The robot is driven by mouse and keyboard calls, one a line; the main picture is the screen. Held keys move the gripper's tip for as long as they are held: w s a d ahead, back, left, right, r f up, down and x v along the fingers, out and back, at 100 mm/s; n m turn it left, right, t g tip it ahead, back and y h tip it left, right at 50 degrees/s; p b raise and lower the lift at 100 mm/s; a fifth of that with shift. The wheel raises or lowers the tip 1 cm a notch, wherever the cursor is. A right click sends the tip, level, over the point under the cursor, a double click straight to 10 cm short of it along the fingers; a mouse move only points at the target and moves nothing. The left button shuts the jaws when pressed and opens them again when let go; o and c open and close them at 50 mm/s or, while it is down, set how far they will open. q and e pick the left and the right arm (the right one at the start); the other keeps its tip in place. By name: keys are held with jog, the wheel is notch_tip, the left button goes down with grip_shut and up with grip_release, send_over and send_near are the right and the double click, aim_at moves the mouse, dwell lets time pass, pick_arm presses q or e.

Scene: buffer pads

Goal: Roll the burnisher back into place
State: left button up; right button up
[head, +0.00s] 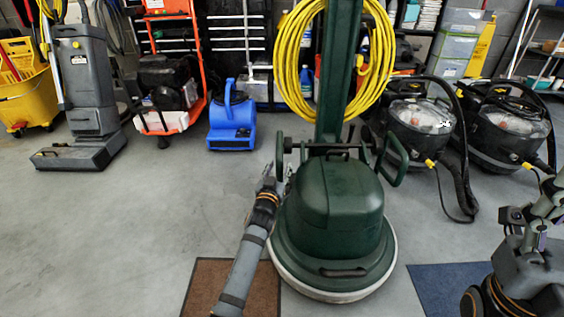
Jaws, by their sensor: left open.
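The burnisher (328,205) is a dark green floor machine with a round base and a pale lower rim. It stands upright on the grey floor in the middle of the head view. A yellow cord (290,55) hangs coiled around its handle column (338,75). My left gripper (272,172) is open beside the left of the green housing, just below the wheel bracket. I cannot tell whether it touches the machine. My right arm (525,265) is folded at the lower right, apart from the burnisher. Its fingers do not show clearly.
A brown mat (208,285) lies at front left and a blue mat (440,285) at front right. Behind stand a grey scrubber (85,85), a blue blower (231,122), and black vacuums (425,125) with hoses. Open floor lies left of the burnisher.

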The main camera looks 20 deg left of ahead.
pick_arm(q)
jog(key=shift+w+r, duration=0.1)
jog(key=shift+w, duration=0.3)
grip_shut()
